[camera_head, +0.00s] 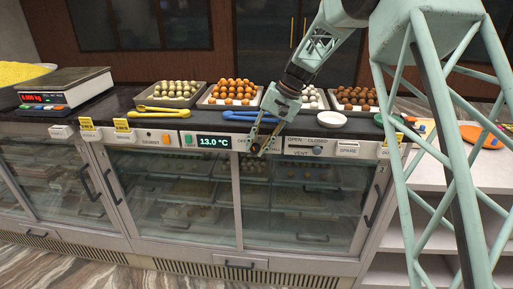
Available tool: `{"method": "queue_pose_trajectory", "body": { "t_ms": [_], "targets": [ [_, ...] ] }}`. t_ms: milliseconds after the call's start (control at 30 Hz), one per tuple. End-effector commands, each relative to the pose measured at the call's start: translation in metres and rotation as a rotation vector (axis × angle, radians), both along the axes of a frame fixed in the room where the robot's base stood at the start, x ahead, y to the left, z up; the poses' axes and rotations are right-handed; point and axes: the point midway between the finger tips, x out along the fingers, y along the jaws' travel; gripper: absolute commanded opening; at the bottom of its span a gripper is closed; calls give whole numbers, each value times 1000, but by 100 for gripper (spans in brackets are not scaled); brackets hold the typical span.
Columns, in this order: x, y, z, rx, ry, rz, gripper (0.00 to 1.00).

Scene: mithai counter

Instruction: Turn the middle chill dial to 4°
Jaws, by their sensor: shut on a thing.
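My gripper (257,150) reaches down from the upper right to the control panel (282,153) on the front of the counter. Its fingers are shut on the middle chill dial, which they mostly hide, so its pointer and setting cannot be read. Parts of the panel lettering around the dial show beside the fingers. The green display (214,142) just left of my gripper reads 13.0 °C.
A vent knob (318,151) marked open and closed sits right of my gripper. An orange switch (166,139) is further left. Trays of sweets (228,105), blue tongs (243,117) and a white plate (331,119) lie on the countertop above. Glass doors (300,205) are below.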

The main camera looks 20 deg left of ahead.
Motion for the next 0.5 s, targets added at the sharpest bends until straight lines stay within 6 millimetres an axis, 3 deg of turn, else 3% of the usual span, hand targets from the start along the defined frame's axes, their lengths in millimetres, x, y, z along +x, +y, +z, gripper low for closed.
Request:
{"method": "queue_pose_trajectory", "body": {
  "t_ms": [167,200,300,500],
  "targets": [
    [0,0,1,0,-1,0,10],
    [0,0,1,0,-1,0,23],
    [0,0,0,0,-1,0,32],
    [0,0,0,-1,0,0,35]
  ]
}}
